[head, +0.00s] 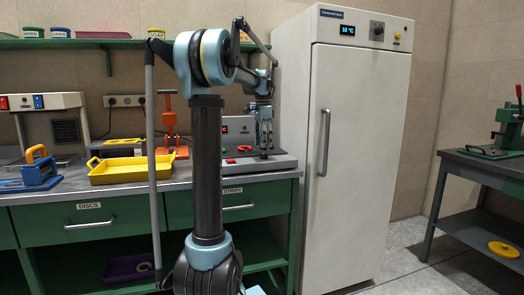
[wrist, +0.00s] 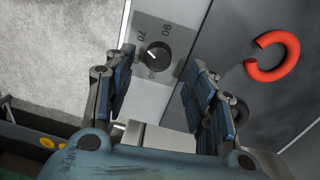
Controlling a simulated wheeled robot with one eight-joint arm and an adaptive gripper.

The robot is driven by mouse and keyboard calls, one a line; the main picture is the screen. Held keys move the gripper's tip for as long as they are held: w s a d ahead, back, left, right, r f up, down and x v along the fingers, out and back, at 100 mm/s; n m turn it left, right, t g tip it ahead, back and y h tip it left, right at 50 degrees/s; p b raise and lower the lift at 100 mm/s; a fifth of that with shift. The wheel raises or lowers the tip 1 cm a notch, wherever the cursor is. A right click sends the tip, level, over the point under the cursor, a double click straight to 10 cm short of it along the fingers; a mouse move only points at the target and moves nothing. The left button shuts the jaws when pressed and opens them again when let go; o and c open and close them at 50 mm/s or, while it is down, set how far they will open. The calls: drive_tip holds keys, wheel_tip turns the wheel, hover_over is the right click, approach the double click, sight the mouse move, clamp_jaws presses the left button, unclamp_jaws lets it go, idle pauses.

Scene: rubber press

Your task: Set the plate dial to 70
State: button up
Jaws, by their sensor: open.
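The dial (wrist: 159,57) is a round black knob on a grey panel, seen in the wrist view. Numbers 70 and 90 are printed above it, and another number below is partly hidden. Its white mark points to the upper left; I cannot tell the exact setting. My gripper (wrist: 164,60) is open, its two blue-grey fingers on either side of the dial, with no visible contact. In the head view my gripper (head: 264,128) points down over the right end of the grey plate unit (head: 278,163) on the bench, and hides the dial.
A red open ring (wrist: 272,57) lies on the plate right of the dial. A yellow tray (head: 117,171), an orange press (head: 170,122) and a blue clamp (head: 40,172) stand to the left on the bench. A tall white cabinet (head: 357,130) stands close on the right.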

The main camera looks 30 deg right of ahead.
drive_tip(key=shift+w+r, duration=0.1)
drive_tip(key=shift+r, duration=1.45)
drive_tip(key=a+f+n, duration=0.1)
drive_tip(key=a, duration=0.3)
drive_tip(key=s+a+f+n, duration=0.1)
drive_tip(key=a+n, duration=0.1)
drive_tip(key=a, duration=0.3)
drive_tip(key=s+a+f+n, duration=0.1)
drive_tip(key=a, duration=0.4)
drive_tip(key=shift+s+a+f+n+t, duration=0.1)
drive_tip(key=shift+s+n+t, duration=0.05)
drive_tip(key=shift+n+t, duration=0.2)
drive_tip(key=s+a+f+n, duration=0.3)
drive_tip(key=a, duration=0.3)
drive_tip(key=s+a+f+n, duration=0.3)
drive_tip(key=a+f, duration=0.1)
drive_tip(key=a, duration=0.3)
drive_tip(key=s+a+f+n+t, duration=0.1)
drive_tip(key=s+a+f+n, duration=0.3)
drive_tip(key=s+a+f, duration=0.2)
drive_tip(key=s+a+f+n+t, duration=0.1)
drive_tip(key=s+a+f+n, duration=0.4)
drive_tip(key=f, duration=0.8)
drive_tip(key=s+a, duration=0.2)
drive_tip(key=s, duration=0.2)
drive_tip(key=shift+s+a+f, duration=0.15)
drive_tip(key=shift+s+f, duration=0.25)
drive_tip(key=shift+n, duration=0.25)
